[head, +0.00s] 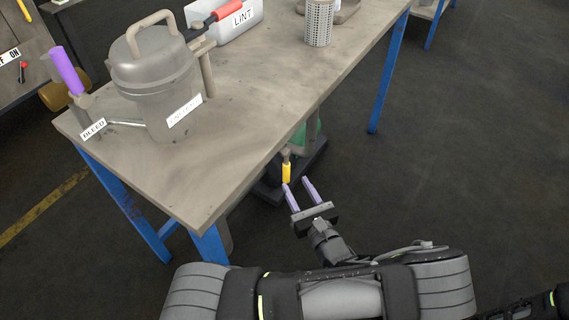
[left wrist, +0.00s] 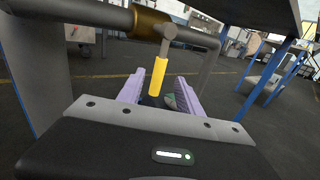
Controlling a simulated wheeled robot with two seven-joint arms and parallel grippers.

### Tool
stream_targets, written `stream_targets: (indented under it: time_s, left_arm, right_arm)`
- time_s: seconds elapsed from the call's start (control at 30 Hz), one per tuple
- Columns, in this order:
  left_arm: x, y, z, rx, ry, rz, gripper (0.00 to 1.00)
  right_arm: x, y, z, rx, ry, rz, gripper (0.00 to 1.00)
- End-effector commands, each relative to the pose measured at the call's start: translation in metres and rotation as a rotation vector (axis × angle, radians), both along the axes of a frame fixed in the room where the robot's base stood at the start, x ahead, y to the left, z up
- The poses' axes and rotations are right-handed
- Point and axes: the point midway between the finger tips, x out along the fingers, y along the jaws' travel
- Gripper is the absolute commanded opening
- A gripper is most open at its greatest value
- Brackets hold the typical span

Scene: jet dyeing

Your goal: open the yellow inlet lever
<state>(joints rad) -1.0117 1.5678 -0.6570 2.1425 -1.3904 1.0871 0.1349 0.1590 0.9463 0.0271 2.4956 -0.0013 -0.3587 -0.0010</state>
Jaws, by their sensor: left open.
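The yellow inlet lever (head: 286,172) hangs below the edge of the table in the head view. In the left wrist view the yellow lever (left wrist: 158,76) points down from a brass-collared valve (left wrist: 152,24) on a grey horizontal pipe. My left gripper (head: 297,187) is open, with two purple fingers. In the head view its fingertips are just below the lever's end. In the left wrist view the lever shows between the two fingers (left wrist: 160,90); I cannot tell whether they touch it. My right gripper is not in view.
The grey table (head: 240,120) with blue legs overhangs the lever. On it stand a lidded metal vessel (head: 150,75), a purple-handled lever (head: 66,70), a LINT box (head: 228,20) and a perforated cylinder (head: 319,22). The floor to the right is clear.

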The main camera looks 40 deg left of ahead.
Motion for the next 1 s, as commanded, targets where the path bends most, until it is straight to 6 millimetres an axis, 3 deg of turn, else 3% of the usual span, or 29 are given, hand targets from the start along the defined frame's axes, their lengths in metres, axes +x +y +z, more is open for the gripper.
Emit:
stream_targets:
  time_s: [0.27,0.7,1.0]
  left_arm:
    - [0.006,0.010,-0.001,0.001,0.000,0.002,0.42]
    - [0.038,0.061,-0.001,0.000,0.000,0.002,0.42]
    - [0.042,0.066,0.000,0.000,0.000,0.000,0.42]
  right_arm:
    - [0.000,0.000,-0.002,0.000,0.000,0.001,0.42]
    - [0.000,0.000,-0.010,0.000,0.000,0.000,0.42]
    - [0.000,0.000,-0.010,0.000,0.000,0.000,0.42]
